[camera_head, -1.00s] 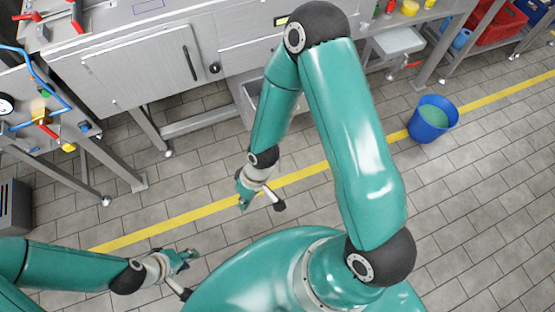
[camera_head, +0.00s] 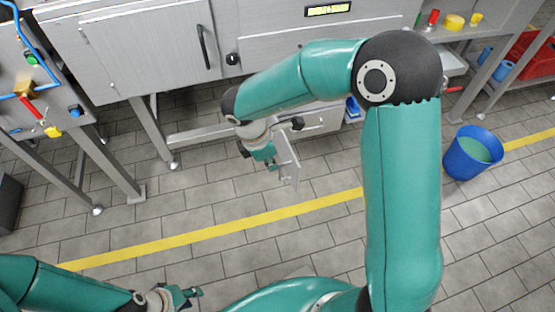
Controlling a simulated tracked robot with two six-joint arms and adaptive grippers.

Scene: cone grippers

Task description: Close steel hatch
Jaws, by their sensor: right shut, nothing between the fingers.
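A steel hatch door (camera_head: 150,50) with a black vertical handle (camera_head: 202,46) is on the grey bench front at the upper left. It looks flush with its frame, but a small gap cannot be ruled out. My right gripper (camera_head: 268,160) is shut and empty, below and to the right of this door, over the floor in front of the bench. A thin grey plate (camera_head: 289,162) stands right beside its fingers; whether they touch cannot be told. My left gripper (camera_head: 188,295) is low at the bottom edge, far from the bench, and its fingers are too small to read.
A black knob (camera_head: 232,58) sits right of the door. A grey compartment (camera_head: 318,122) under the bench is partly hidden by my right arm. A blue bucket (camera_head: 472,153) stands on the floor at the right. The tiled floor around the yellow line (camera_head: 215,233) is clear.

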